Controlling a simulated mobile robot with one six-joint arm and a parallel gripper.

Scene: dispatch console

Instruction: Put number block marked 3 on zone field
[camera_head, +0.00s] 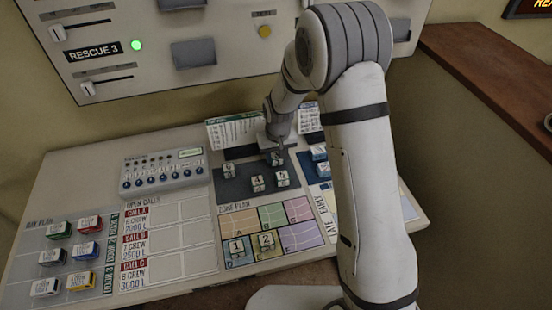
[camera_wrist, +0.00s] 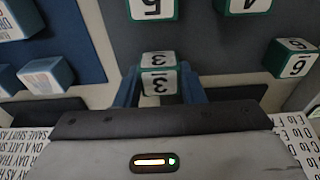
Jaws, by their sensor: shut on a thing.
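The number block marked 3 (camera_wrist: 158,82) is between the two blue fingers of my gripper (camera_wrist: 160,76) in the wrist view, and the gripper is shut on it. In the head view my gripper (camera_head: 277,146) is low over the far part of the dark tray area, with block 3 (camera_head: 276,159) under it. I cannot tell whether the block touches the surface. The zone plan (camera_head: 300,238) lies nearer, with coloured fields. Block 1 (camera_head: 237,248) and block 2 (camera_head: 266,241) stand on its left and middle near fields.
Block 4 (camera_head: 257,183), block 5 (camera_head: 282,177) and block 6 (camera_head: 229,168) stand on the dark area around my gripper. Blue-sided blocks (camera_head: 319,153) are to the right. The pink, green and purple zone fields show no blocks. A button box (camera_head: 163,171) stands left.

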